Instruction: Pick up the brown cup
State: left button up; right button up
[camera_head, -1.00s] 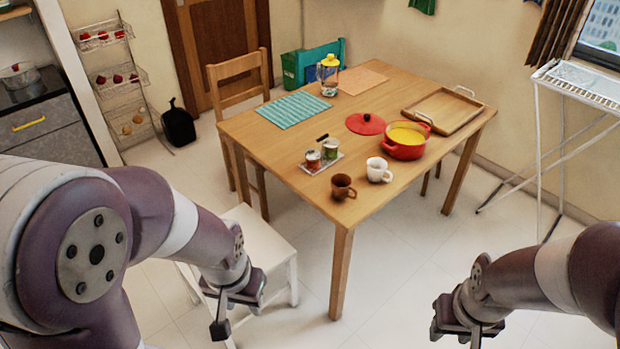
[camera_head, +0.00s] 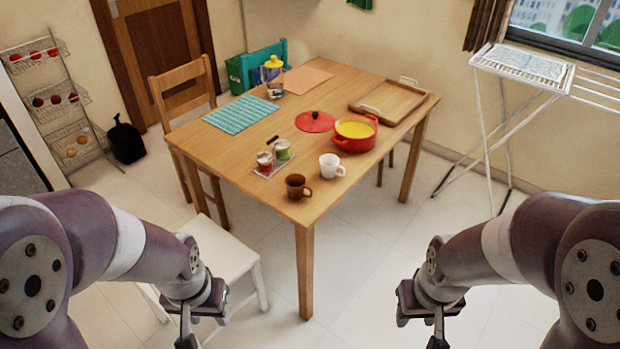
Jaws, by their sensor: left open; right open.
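The brown cup (camera_head: 297,187) stands upright on the wooden table (camera_head: 225,147), close to its near corner, with its handle toward the right. A white cup (camera_head: 331,166) stands just behind it to the right. My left gripper (camera_head: 200,335) is open and empty at the bottom of the view, low in front of the white chair and well short of the table. My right gripper (camera_head: 436,335) is open and empty at the lower right, over the floor and apart from the table. The fingertips of both are partly cut off by the bottom edge.
A red pot (camera_head: 355,134), its red lid (camera_head: 314,121), a small tray with two jars (camera_head: 265,163) and a wooden tray (camera_head: 389,101) share the table. A white chair (camera_head: 217,250) stands at the near left. Floor right of the table's front leg is clear.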

aim_at(296, 183)
jog(key=i+l+u, duration=0.15)
jog(key=i+l, duration=0.2)
jog(key=i+l+u, duration=0.1)
jog(key=i+l, duration=0.25)
jog(key=i+l+u, duration=0.15)
jog(key=i+l, duration=0.2)
jog(key=i+l+u, duration=0.15)
jog(key=i+l, duration=0.15)
jog(key=l, duration=0.25)
jog(key=i+l+u, duration=0.15)
jog(key=i+l, duration=0.15)
jog(key=l, duration=0.15)
